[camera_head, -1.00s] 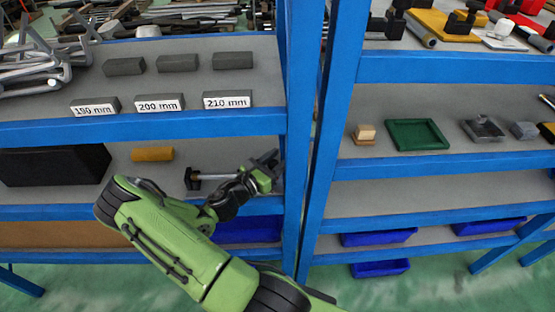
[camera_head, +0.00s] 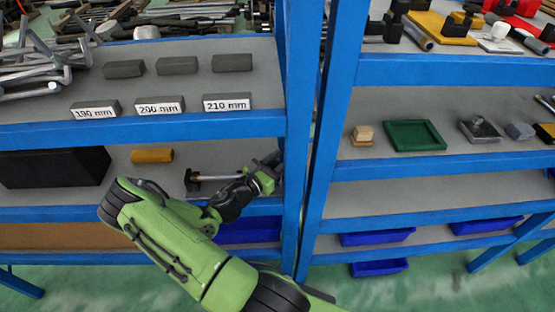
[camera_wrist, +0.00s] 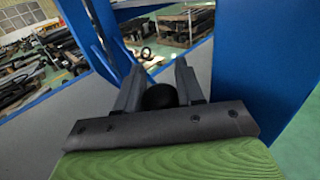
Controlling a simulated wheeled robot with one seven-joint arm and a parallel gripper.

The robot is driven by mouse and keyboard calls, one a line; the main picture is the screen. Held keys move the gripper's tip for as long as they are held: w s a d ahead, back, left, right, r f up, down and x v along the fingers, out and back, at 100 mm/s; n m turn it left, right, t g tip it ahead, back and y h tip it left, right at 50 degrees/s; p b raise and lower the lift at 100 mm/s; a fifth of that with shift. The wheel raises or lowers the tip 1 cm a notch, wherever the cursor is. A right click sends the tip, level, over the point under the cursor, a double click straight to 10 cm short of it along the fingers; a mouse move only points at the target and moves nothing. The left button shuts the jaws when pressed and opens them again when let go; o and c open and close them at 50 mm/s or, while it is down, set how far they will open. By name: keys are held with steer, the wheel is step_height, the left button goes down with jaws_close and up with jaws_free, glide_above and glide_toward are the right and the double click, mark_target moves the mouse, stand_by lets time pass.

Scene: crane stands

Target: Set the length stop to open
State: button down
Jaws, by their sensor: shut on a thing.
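The length stop (camera_head: 208,178), a black block with a pale rod running right, lies on the lower shelf of the left stand. My gripper (camera_head: 270,160) is at the right end of this shelf, near the blue upright. My arm hides the rod's right end in the head view. In the wrist view my gripper (camera_wrist: 160,88) has its two dark fingers on either side of a round black knob (camera_wrist: 160,97) and is shut on it. The head view does not show whether the knob joins the rod.
An orange cylinder (camera_head: 152,156) and a large black block (camera_head: 55,167) lie further left on the same shelf. The blue upright (camera_head: 297,140) stands close to the right of my gripper. Blocks and labels for 190 mm, 200 mm (camera_head: 160,106) and 210 mm are above.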

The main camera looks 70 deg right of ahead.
steer(key=c, duration=1.1)
jaws_free()
steer(key=shift+s, duration=0.2)
steer(key=shift+o, duration=0.2)
steer(key=v, duration=1.5)
steer(key=shift+a, duration=0.3)
steer(key=shift+o, duration=0.5)
steer(key=shift+w, duration=0.15)
